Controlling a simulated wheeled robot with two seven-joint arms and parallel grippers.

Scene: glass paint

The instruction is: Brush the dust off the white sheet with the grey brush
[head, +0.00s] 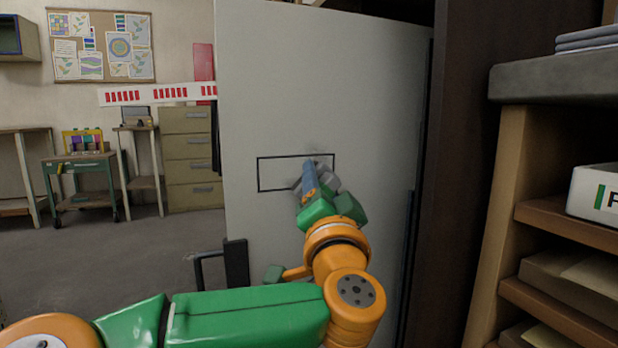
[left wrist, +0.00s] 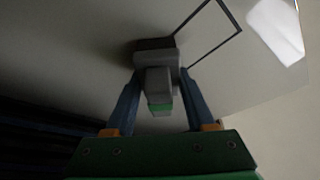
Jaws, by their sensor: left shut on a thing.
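The white sheet (head: 300,90) stands upright ahead of me, with a black rectangular outline (head: 258,175) marked on it. My left gripper (head: 318,180) reaches up in front of the outline's right part. It is shut on the grey brush (left wrist: 158,78), which shows between its two blue fingers in the left wrist view. The brush's dark end (left wrist: 155,44) is at the sheet by a corner of the outline; I cannot tell whether it touches. The gripper hides part of the brush in the head view. My right gripper is not in view.
A dark upright post and wooden shelves (head: 540,220) with a white box (head: 595,192) stand close on the right. A black frame piece (head: 236,265) is at the sheet's lower left. Filing drawers (head: 188,150) and a green cart (head: 80,175) stand farther back. The floor at left is clear.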

